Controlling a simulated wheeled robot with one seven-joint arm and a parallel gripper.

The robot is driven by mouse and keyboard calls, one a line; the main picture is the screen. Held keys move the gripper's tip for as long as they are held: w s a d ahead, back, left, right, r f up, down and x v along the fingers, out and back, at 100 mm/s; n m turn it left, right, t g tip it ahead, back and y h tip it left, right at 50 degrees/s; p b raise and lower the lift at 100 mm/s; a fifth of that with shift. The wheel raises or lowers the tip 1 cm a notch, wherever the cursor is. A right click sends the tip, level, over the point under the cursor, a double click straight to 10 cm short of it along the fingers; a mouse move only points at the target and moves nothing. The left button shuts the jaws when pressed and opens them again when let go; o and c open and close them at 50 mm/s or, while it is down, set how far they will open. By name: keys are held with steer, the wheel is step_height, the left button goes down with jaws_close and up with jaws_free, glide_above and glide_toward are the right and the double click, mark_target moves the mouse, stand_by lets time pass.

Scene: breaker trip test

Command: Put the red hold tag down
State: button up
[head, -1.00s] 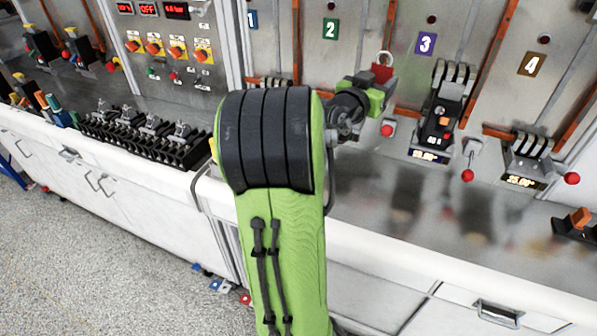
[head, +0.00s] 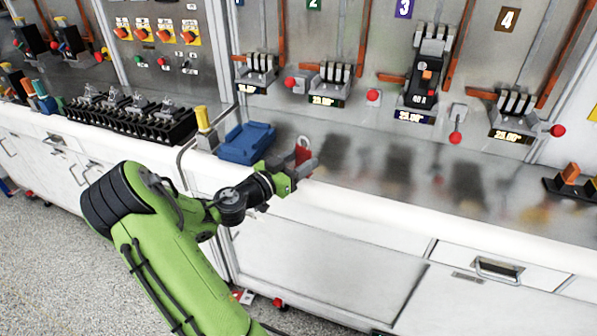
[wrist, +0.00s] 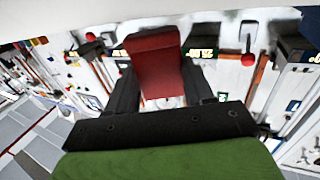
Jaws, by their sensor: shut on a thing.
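The red hold tag (head: 303,151) is held between the fingers of my gripper (head: 303,168), with its pale shackle loop on top. It also shows in the wrist view as a dark red block (wrist: 156,62), with a black finger on each side. My gripper is shut on it. In the head view the tag is at the front of the grey bench top (head: 345,165), just right of a blue tray (head: 246,143). I cannot tell whether the tag touches the bench.
A black rack (head: 130,120) and a yellow-capped post (head: 202,118) stand left of the blue tray. Breakers with red knobs line the back panel; bay 3 holds a tall black breaker (head: 424,85). The bench top right of my gripper is mostly clear.

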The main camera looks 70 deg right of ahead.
steer(key=shift+d+f, duration=0.1)
steer(key=shift+f, duration=0.65)
steer(key=o, duration=1.2)
